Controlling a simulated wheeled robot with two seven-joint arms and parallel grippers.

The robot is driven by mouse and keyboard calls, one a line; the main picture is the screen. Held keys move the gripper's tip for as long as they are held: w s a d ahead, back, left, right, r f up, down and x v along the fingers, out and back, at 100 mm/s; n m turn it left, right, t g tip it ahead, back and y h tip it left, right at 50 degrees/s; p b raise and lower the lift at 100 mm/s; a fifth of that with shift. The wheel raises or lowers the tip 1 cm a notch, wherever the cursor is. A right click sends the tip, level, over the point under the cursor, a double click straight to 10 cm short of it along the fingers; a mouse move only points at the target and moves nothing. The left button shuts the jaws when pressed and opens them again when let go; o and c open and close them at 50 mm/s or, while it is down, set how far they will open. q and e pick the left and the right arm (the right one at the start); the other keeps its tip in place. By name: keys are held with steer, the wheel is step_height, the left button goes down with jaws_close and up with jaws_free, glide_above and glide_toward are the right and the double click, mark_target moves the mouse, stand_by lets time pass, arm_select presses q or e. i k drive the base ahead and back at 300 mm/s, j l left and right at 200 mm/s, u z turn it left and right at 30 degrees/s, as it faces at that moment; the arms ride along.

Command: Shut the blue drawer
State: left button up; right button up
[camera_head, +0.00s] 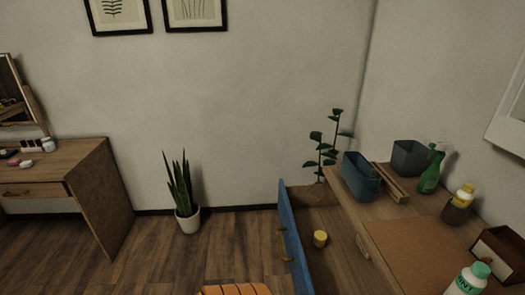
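The blue drawer (290,238) stands pulled out from the wooden cabinet (400,270) at the lower right. Its blue front panel faces left and carries a brass-coloured handle (282,245). A small yellow round item (320,238) lies inside on the wooden drawer floor. The drawer's near end is cut off by the bottom edge of the picture. Neither of my grippers shows in the head view.
On the cabinet top are a blue bin (361,177), a grey bin (408,157), a green spray bottle (431,170) and other bottles. An orange slatted item (235,289) is at the bottom edge. A potted plant (186,212) stands by the wall.

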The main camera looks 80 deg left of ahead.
mark_target(340, 268)
steer(key=u, duration=2.1)
steer(key=i+j, duration=0.15)
